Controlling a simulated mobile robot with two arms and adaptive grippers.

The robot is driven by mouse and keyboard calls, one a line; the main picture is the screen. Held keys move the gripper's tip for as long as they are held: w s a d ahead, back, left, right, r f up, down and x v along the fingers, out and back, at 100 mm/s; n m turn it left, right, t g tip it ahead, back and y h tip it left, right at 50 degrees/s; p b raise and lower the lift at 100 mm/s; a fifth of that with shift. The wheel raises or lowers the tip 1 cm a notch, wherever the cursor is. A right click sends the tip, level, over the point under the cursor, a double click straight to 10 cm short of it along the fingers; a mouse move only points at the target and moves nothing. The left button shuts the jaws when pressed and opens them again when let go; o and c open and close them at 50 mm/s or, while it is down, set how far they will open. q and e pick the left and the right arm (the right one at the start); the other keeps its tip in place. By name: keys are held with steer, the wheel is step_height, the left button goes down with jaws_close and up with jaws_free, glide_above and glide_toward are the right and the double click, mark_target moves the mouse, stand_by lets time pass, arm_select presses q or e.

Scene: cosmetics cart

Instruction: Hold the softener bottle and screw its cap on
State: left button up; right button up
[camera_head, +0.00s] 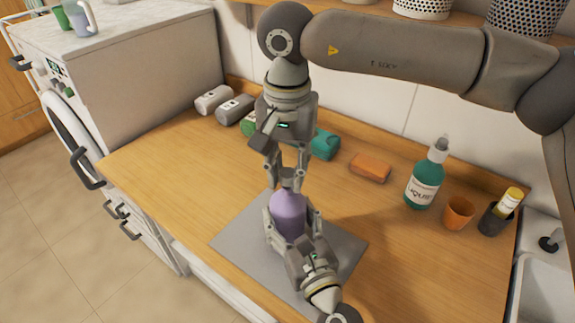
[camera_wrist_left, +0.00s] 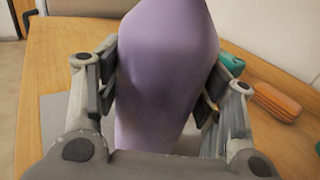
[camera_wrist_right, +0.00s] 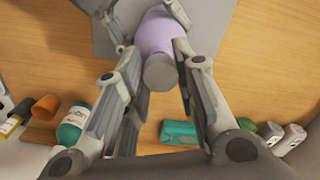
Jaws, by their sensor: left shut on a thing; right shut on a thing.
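The softener bottle (camera_head: 289,214) is purple and stands upright over a grey mat (camera_head: 235,243). My left gripper (camera_head: 290,234) is shut around its body from the near side; in the left wrist view the purple body (camera_wrist_left: 160,75) fills the space between the fingers. The grey cap (camera_wrist_right: 160,73) is at the top of the bottle, between the fingers of my right gripper (camera_wrist_right: 163,60), which points down from above and is shut on it. The cap looks in line with the bottle. The joint between cap and neck is hidden, so I cannot tell how tightly it sits.
Behind are a teal pack (camera_head: 325,144) and an orange block (camera_head: 370,168). The counter's left side is clear.

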mark_target(288, 219)
steer(key=shift+f, duration=0.7)
steer(key=shift+f, duration=0.55)
